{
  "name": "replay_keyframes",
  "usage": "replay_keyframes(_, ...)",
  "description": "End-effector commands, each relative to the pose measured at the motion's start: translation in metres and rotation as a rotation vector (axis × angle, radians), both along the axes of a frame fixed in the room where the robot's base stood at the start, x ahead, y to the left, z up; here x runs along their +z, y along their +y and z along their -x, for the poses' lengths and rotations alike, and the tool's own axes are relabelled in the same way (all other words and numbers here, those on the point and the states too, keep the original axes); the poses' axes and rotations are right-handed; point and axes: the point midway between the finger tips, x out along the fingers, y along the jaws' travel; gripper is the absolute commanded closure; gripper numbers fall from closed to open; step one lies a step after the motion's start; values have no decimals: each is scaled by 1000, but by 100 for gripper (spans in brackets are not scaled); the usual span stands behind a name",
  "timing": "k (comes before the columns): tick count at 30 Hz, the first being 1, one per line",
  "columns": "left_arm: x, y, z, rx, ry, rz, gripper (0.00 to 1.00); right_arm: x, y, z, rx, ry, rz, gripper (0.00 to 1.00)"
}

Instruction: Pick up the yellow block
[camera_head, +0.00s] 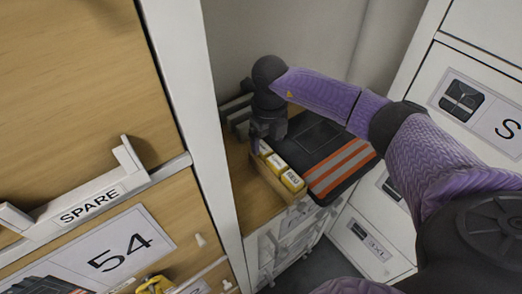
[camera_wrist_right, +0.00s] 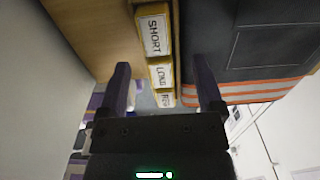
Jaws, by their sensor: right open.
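Three yellow blocks with white labels stand in a row in a small wooden holder (camera_head: 264,176). In the wrist view they read SHORT (camera_wrist_right: 153,35), LONG (camera_wrist_right: 161,75) and a partly hidden one, REG (camera_wrist_right: 165,99). In the head view the nearest block (camera_head: 292,181) and the middle block (camera_head: 276,164) show clearly; the farthest is partly hidden by my gripper. My right gripper (camera_head: 259,146) is open over the far end of the row. In the wrist view its two fingers (camera_wrist_right: 160,66) stand apart on either side of the row, holding nothing. My left gripper is not in view.
A folded dark garment with orange and grey stripes (camera_head: 342,170) lies right beside the blocks. A white upright panel (camera_head: 192,110) stands left of this niche, and white drawers (camera_head: 465,65) stand to the right. Bare wood surface (camera_head: 243,195) shows left of the holder.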

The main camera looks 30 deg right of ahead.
Motion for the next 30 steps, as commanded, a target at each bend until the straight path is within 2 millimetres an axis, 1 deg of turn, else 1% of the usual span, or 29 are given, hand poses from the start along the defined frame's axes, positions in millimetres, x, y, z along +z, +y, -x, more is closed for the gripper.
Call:
replay_keyframes(1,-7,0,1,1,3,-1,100,-14,3,1,1,5,-2,15)
replay_keyframes(3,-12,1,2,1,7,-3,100,-29,3,1,-1,5,-1,15)
replay_keyframes(4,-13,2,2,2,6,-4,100,-32,3,1,-1,4,-1,15)
replay_keyframes(10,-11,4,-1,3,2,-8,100,-31,2,1,0,0,0,15)
replay_keyframes(22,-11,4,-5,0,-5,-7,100,-31,2,1,0,1,0,99)
replay_keyframes(30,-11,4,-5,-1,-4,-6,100,-29,2,1,0,0,0,100)
